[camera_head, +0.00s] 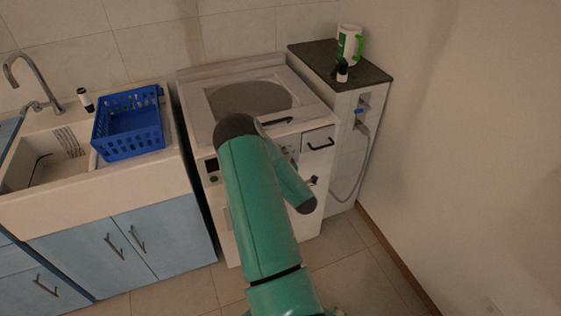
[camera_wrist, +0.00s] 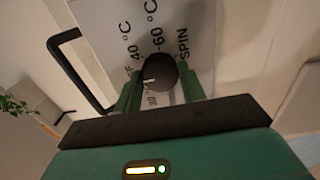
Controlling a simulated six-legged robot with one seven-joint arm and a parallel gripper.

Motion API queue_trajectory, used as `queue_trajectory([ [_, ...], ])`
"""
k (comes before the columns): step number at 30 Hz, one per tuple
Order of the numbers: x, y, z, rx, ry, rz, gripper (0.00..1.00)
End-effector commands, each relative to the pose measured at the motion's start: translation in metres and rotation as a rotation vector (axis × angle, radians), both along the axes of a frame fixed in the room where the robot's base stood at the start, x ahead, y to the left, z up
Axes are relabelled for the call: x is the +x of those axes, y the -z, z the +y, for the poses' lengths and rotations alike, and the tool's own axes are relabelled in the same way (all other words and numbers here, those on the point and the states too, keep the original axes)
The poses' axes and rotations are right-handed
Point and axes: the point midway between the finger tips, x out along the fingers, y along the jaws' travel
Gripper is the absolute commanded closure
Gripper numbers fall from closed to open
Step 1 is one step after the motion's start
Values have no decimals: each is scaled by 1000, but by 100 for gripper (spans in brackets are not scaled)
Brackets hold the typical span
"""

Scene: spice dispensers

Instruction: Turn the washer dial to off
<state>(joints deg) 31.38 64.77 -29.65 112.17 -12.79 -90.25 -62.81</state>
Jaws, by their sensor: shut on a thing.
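The white washer (camera_head: 198,108) stands in the middle of the head view, with my green arm across its front. The dark round washer dial (camera_wrist: 161,72) is near the centre of the wrist view. My gripper (camera_wrist: 160,84) has a green finger on each side of the dial and is shut on it. A pale pointer mark on the dial faces left in the wrist view. Labels for 40 °C, 60 °C and SPIN show on the panel (camera_wrist: 185,18) around it. Part of the lettering is hidden by the fingers. In the head view I cannot make out the dial or fingertips clearly.
A black bar handle (camera_wrist: 75,70) sits left of the dial in the wrist view. In the head view, a blue basket (camera_head: 130,135) rests by the sink at left. A dark-topped narrow cabinet (camera_head: 335,55) with a green-and-white mug (camera_head: 348,45) stands right. A bare wall closes the right side.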

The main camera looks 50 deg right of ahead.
Motion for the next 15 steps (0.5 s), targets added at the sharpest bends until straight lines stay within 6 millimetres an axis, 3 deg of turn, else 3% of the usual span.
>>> queue_trajectory([
  [2, -1, 0, -1, 0, 2, 0, 83],
  [3, -1, 0, -1, 0, 2, 0, 58],
  [6, -1, 0, -1, 1, 2, 1, 38],
  [15, -1, 0, 0, 1, 1, 0, 38],
])
